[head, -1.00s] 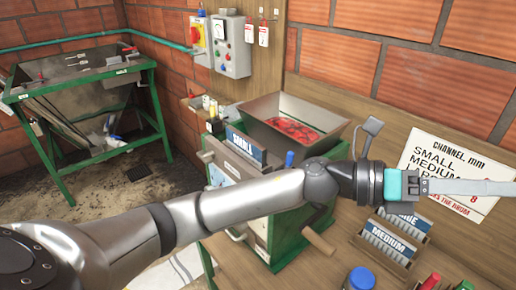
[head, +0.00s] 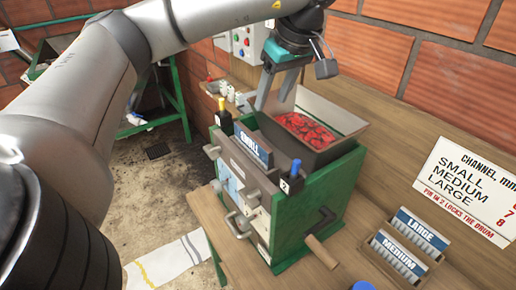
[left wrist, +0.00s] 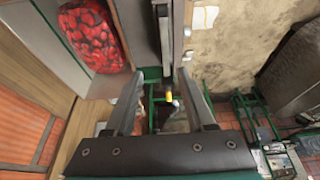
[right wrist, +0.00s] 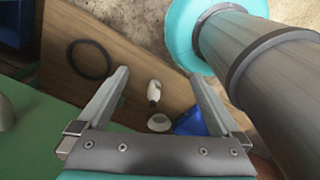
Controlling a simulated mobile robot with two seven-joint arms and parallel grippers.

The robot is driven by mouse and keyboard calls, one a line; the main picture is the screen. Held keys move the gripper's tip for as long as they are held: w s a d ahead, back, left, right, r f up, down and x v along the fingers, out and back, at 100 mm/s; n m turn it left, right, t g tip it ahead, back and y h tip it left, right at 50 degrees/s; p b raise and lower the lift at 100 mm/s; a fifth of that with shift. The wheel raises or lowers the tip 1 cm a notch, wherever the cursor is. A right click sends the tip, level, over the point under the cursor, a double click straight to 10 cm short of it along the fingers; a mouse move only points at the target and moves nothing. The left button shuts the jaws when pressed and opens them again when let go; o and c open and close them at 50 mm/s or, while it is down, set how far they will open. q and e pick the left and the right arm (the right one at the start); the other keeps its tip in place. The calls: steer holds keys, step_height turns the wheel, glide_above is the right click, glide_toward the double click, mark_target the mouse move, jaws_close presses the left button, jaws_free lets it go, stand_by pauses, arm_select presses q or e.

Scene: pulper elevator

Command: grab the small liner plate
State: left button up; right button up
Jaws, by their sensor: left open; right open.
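The small liner plate (head: 255,150), a dark blue plate with a white "SMALL" label, stands upright at the front top of the green pulper (head: 318,215). My left gripper (head: 274,104) is open and points down above and behind the plate, beside the red-filled hopper. In the left wrist view, a dark, thin edge (left wrist: 163,38) that may be the plate lies just beyond the open fingers (left wrist: 158,80); its label is hidden there. Nothing is between the fingers. My right gripper (right wrist: 160,78) is open and empty, outside the head view.
The hopper (head: 345,120) holds red cherries. A yellow-topped pin (head: 222,112) and a blue-topped pin (head: 294,172) flank the plate. Plates marked LARGE (head: 422,232) and MEDIUM (head: 400,255) stand in a wooden rack at right. A black ring (right wrist: 89,59) lies on a wooden surface.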

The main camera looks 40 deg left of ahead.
arm_select(q)
steer(key=b, duration=0.2)
glide_above(253, 136)
steer(key=d, duration=0.2)
step_height(253, 136, down, 8)
steer(key=shift+d+r, duration=0.1)
steer(key=shift+d, duration=0.05)
steer(key=shift+a+f, duration=0.25)
steer(key=shift+f, duration=0.35)
steer(key=x, duration=0.2)
steer(key=p+x, duration=0.1)
steer(key=x, duration=0.1)
steer(key=shift+s+a, duration=0.25)
steer(key=shift+w+a+f, duration=0.1)
steer(key=shift+f, duration=0.4)
steer(key=shift+f, duration=0.25)
jaws_close()
